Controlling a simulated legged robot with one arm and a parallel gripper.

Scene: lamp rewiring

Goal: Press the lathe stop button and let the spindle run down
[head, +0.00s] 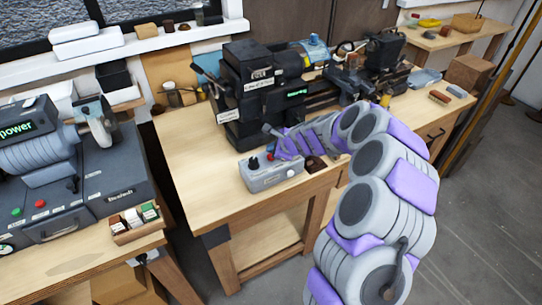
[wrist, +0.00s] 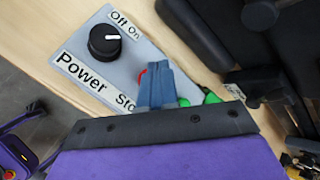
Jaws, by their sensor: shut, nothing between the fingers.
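The grey control box (head: 270,175) sits on the front left of the wooden bench, below the black lathe (head: 262,90). In the wrist view the box (wrist: 100,45) shows a black knob (wrist: 104,40) marked Off/On, a "Power" label and a partly covered label starting "Sto". My gripper (wrist: 155,68) is shut and empty, its blue-grey fingers over the box. A sliver of the red button (wrist: 142,77) shows at the fingers' left edge; the rest is hidden. I cannot tell whether the fingertips touch it. A green button (wrist: 212,98) shows to their right, partly covered.
The lathe body stands close behind the box. A wooden block with a dark top (head: 315,164) lies right of the box. A separate bench with a grey machine (head: 75,150) stands at left. Bare bench top (head: 185,140) lies left of the lathe.

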